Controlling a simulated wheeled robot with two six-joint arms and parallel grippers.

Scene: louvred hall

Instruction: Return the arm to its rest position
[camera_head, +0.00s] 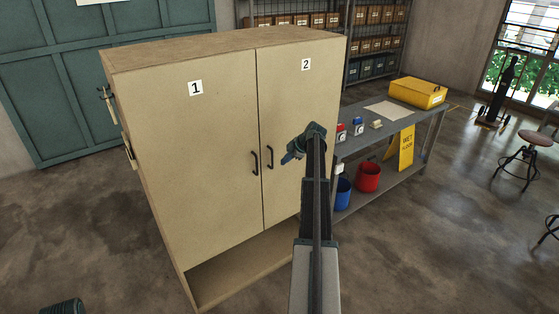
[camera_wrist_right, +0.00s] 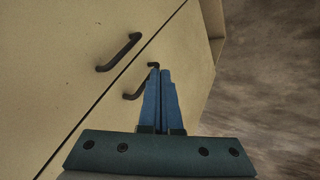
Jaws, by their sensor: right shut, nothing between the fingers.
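My right arm reaches up the middle of the head view, in front of the tan cabinet's right door. My right gripper (camera_head: 290,158) is near the handle of door 2 (camera_head: 269,158). In the right wrist view the gripper (camera_wrist_right: 160,75) has its two blue fingers together and empty. The door 2 handle (camera_wrist_right: 133,95) lies just left of and partly behind the fingertips; I cannot tell if they touch. The door 1 handle (camera_head: 254,163) also shows in the right wrist view (camera_wrist_right: 118,52). Both doors look shut.
A grey workbench (camera_head: 433,118) stands right of the cabinet, with a yellow case (camera_head: 417,93) and small items on top. Red (camera_head: 368,177) and blue (camera_head: 342,193) buckets and a yellow wet-floor sign (camera_head: 400,148) are below. A stool (camera_head: 534,139) is at right. Floor in front is clear.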

